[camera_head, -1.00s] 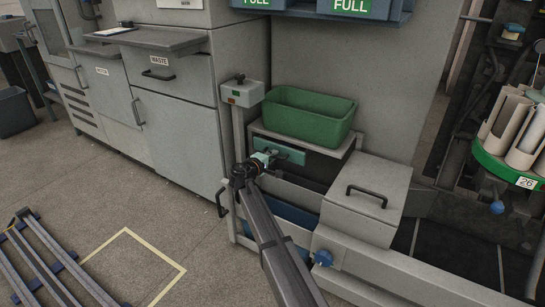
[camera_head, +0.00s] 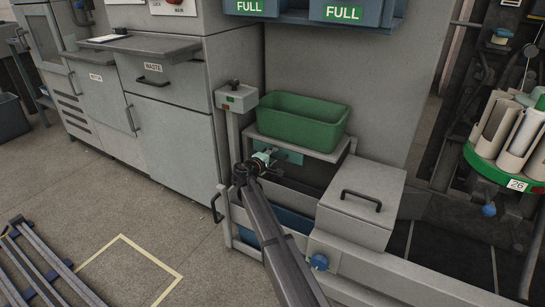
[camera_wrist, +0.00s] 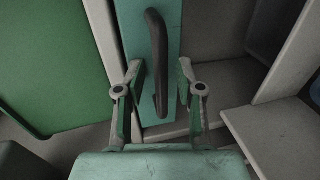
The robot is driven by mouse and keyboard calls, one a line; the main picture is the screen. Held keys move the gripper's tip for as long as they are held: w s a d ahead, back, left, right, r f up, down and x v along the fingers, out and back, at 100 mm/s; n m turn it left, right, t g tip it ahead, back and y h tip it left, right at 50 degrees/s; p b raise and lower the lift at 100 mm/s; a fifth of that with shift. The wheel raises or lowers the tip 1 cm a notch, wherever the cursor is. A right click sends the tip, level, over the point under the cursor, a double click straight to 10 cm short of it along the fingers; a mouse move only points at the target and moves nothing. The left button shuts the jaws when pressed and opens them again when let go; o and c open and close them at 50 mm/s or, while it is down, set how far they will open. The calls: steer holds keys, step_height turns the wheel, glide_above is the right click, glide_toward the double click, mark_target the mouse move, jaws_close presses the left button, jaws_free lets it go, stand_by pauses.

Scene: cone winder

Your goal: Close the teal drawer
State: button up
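The teal drawer front (camera_head: 291,157) is under the shelf that bears the green bin, seen in the head view. Its left part is hidden by my gripper (camera_head: 268,158), which is right at it. In the wrist view the teal front (camera_wrist: 178,30) fills the top middle, with a dark bar handle (camera_wrist: 157,60) running up and down the picture. My gripper (camera_wrist: 160,78) is open, one finger on each side of the handle, with gaps between. I cannot tell whether a finger touches the front, or whether the drawer is fully in.
The green bin (camera_head: 302,125) stands on the shelf just above the drawer. Open floor (camera_head: 190,222) lies at the front left.

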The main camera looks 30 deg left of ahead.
steer(key=v, duration=1.2)
